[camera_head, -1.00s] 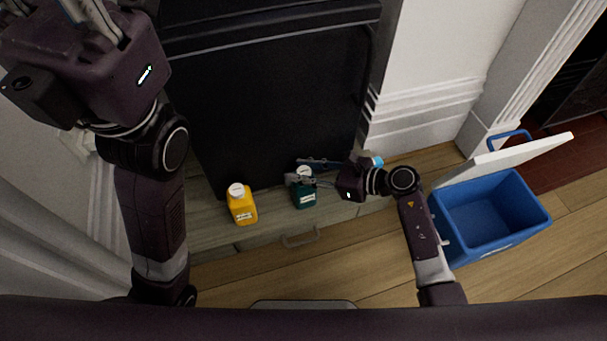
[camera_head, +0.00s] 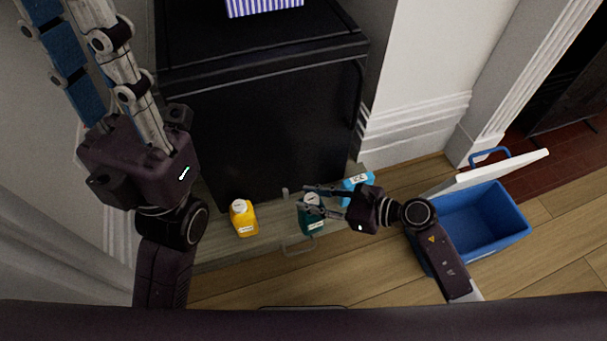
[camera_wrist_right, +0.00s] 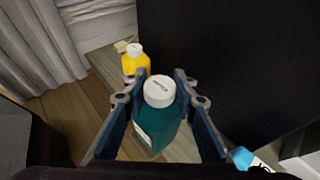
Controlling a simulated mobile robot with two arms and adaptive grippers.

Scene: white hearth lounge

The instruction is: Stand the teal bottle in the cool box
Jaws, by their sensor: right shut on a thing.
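The teal bottle (camera_head: 312,224) with a white cap is upright over the grey wooden ledge. It also fills the middle of the right wrist view (camera_wrist_right: 158,128). My right gripper (camera_head: 311,203) is shut on the bottle, one finger on each side below the cap. I cannot tell whether its base touches the ledge. The blue cool box (camera_head: 503,243) stands open and empty-looking on the floor at the right, its white lid raised at the back. My left gripper (camera_head: 78,22) is raised at the upper left, away from the bottles; its fingertips are cut off by the frame.
A yellow bottle (camera_head: 244,221) stands left of the teal one. A light-blue ICE pack (camera_head: 358,183) lies close behind my right gripper. A black cabinet (camera_head: 270,120) rises behind the ledge (camera_head: 215,254). Wooden floor is clear in front of the cool box.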

